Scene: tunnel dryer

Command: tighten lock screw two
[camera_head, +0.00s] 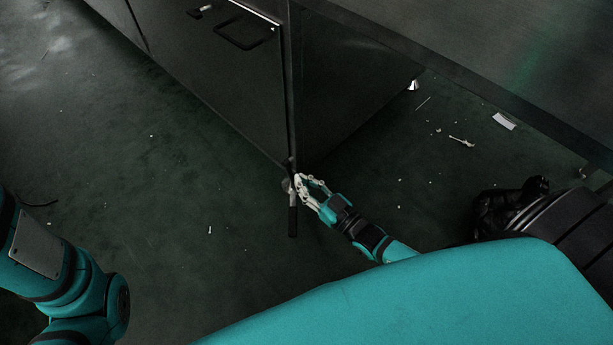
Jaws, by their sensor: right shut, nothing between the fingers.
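The lock screw (292,222) shows as a small dark handle hanging down at the lower front corner of the dark cabinet (345,85). A light round piece sits just beside its upper end. My right gripper (299,180) is at this corner, with its fingertips right against or just in front of the handle's upper part. Its fingers are shut with nothing seen between them. Whether they touch the handle I cannot tell. My left arm comes in at the lower left; its gripper is out of view.
The cabinet front has a black handle (243,32) and a small latch (199,11). A white piece (504,121) and several scraps lie on the dark floor at right. A metal foot (413,85) stands under the cabinet. The floor left of the corner is mostly clear.

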